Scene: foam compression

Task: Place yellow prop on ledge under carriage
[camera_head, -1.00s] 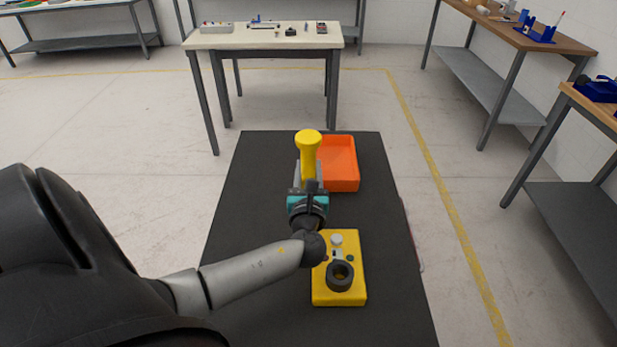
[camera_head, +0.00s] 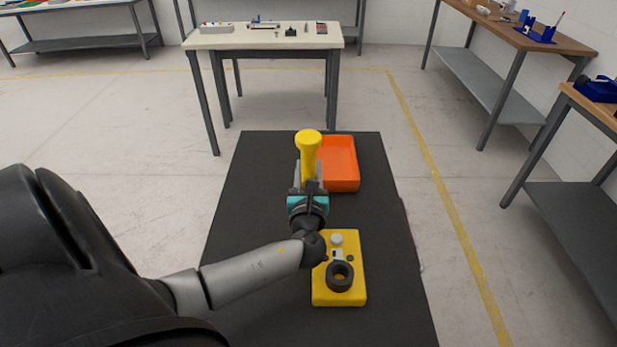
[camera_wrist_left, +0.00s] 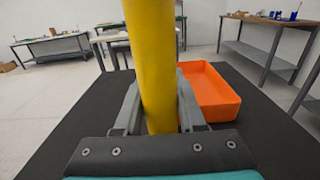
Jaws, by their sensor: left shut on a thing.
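The yellow prop (camera_head: 309,150) is a yellow upright post with a wider round top. My left gripper (camera_head: 309,176) is shut on it, and the prop stands up from between the fingers. In the left wrist view the prop (camera_wrist_left: 152,65) fills the middle between the two grey fingers (camera_wrist_left: 160,108). A yellow base block (camera_head: 322,291) lies on the black table nearer to me, with a dark ring, a pale round knob and small dark parts on it. I cannot make out a carriage or a ledge for certain. My right gripper is not in view.
An orange tray (camera_head: 345,184) sits on the black table (camera_head: 262,170) just right of the prop and gripper. It looks empty. The table left of the gripper is clear. A white table (camera_head: 215,41) with small items and side workbenches stand farther off.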

